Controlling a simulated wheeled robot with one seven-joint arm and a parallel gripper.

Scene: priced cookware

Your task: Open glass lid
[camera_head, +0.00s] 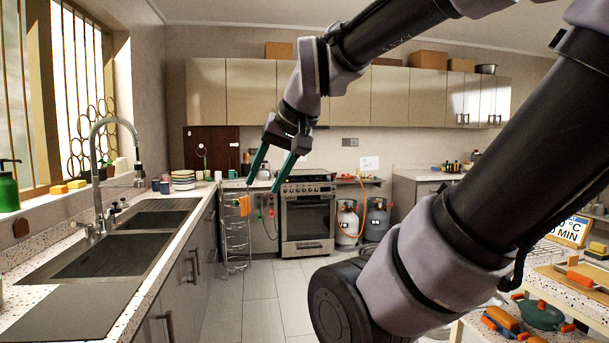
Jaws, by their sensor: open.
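My gripper (266,181) is raised in the middle left of the view, with its two green fingers pointing down and spread apart. Nothing shows between them. Behind it in the picture, at the far wall, stands a steel stove (307,219) with a dark top and a closed oven door. I cannot make out a glass lid for certain. A dark green lidded pot (541,315) with orange handles sits at the lower right, well away from my gripper. I cannot tell whether its lid is glass.
A long counter (150,278) with a double sink (112,252) runs along the left. Two gas cylinders (361,222) stand right of the stove. A wire rack (236,235) stands left of it. A sign (571,230) stands at the right. The tiled floor (265,290) ahead is clear.

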